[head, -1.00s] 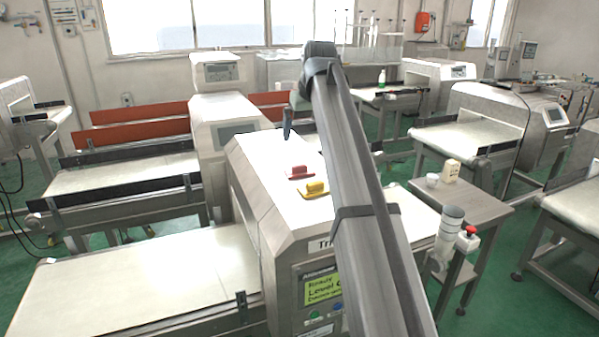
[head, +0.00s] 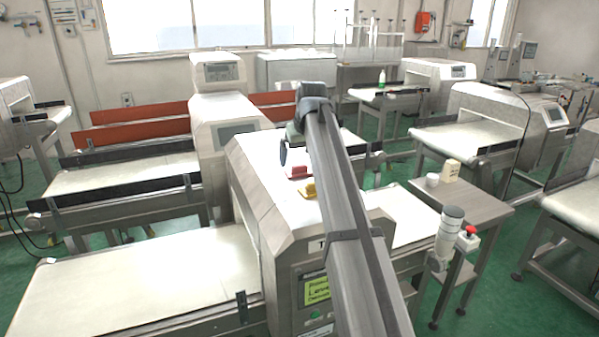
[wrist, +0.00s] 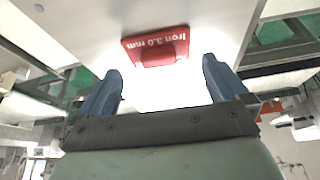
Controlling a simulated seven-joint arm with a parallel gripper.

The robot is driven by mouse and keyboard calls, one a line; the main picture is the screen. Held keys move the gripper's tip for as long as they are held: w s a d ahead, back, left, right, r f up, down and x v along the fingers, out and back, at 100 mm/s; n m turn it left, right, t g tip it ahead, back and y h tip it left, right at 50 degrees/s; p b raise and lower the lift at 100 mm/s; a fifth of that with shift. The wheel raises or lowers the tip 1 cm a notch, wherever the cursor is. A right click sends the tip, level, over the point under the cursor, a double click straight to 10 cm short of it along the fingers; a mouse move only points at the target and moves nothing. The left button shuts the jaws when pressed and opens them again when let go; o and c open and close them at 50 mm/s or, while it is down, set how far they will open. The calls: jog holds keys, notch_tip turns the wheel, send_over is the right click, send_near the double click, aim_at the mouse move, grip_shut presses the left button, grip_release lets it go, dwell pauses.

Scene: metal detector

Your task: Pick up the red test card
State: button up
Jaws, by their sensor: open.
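The red test card (wrist: 157,47) lies on the white top of the metal detector (wrist: 185,15) in the wrist view, with a raised red grip and the text "Iron 3.0 mm". In the head view the red card (head: 298,172) is partly hidden by my arm. A yellow test card (head: 309,190) lies just in front of it. My gripper (wrist: 162,82) is open and empty, its two blue fingers apart, with the red card beyond and between the fingertips. In the head view one blue finger (head: 283,152) shows just behind the red card; the other is hidden.
The detector housing (head: 285,235) stands over a conveyor belt (head: 140,285). A side table (head: 480,200) at the right holds a white cup (head: 432,180) and a cream bottle (head: 452,171). Other detectors and conveyors stand around.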

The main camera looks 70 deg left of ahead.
aim_at(300, 166)
jog(key=x, duration=0.3)
jog(key=shift+a+f, duration=0.1)
jog(key=shift+f, duration=0.15)
jog(key=c, duration=0.8)
